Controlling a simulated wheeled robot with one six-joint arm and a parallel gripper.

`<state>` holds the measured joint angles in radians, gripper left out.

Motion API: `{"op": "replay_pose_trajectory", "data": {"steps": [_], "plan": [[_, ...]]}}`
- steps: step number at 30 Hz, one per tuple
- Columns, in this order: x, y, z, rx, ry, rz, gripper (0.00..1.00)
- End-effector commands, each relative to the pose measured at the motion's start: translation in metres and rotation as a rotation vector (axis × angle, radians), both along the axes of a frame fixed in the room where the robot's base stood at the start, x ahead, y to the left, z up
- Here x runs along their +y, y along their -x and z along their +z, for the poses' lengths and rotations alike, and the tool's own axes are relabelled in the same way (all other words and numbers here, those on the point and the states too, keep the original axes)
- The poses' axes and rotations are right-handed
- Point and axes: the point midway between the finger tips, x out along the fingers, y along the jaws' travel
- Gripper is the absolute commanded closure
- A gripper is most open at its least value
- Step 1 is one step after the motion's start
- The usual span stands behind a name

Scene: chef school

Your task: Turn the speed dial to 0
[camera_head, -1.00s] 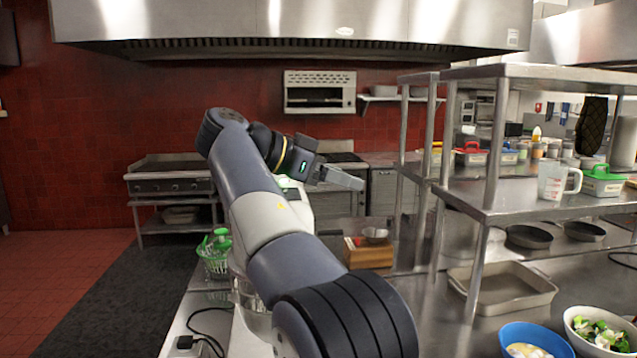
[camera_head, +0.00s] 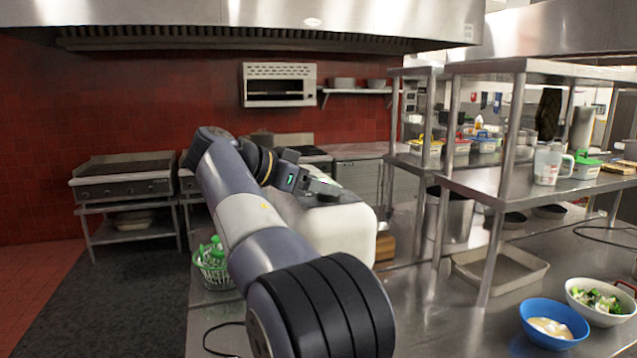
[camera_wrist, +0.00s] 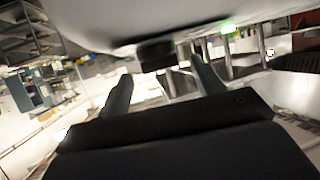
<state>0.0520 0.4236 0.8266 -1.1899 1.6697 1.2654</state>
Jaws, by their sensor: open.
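A white rounded appliance (camera_head: 342,228), which looks like a stand mixer, stands on the counter behind my arm. Its pale underside or side (camera_wrist: 150,18) fills the top of the wrist view. A dark round knob (camera_wrist: 156,54), which may be the speed dial, sticks out from that surface. My gripper (camera_head: 322,187) is at the mixer's upper part in the head view. In the wrist view my gripper (camera_wrist: 160,76) is open, with one finger on each side of the knob. I cannot tell whether the fingers touch it. The dial's markings are not visible.
A steel shelf (camera_head: 520,190) on posts, a shallow tray (camera_head: 500,287), a blue bowl (camera_head: 553,335) and a white salad bowl (camera_head: 600,318) are to the right. The floor (camera_head: 120,300) at left is clear.

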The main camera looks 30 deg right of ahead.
Motion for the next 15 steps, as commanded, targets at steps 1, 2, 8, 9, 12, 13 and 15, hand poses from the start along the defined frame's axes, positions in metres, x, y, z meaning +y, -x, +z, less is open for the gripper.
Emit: {"op": "replay_pose_trajectory", "data": {"steps": [1, 2, 8, 9, 12, 13, 15], "plan": [[-0.0037, 0.0002, -0.0012, 0.001, 0.000, -0.001, 0.36], [-0.0053, 0.0002, -0.0022, 0.001, -0.001, 0.000, 0.36], [-0.0082, 0.0002, -0.0040, 0.001, -0.001, 0.000, 0.36], [-0.0081, 0.0001, -0.0040, 0.001, -0.001, 0.001, 0.36], [-0.0080, 0.0001, -0.0040, 0.001, -0.001, 0.001, 0.37], [-0.0079, 0.0001, -0.0039, 0.001, -0.001, 0.001, 0.40], [-0.0079, 0.0000, -0.0039, 0.001, -0.001, 0.001, 0.45]]}}
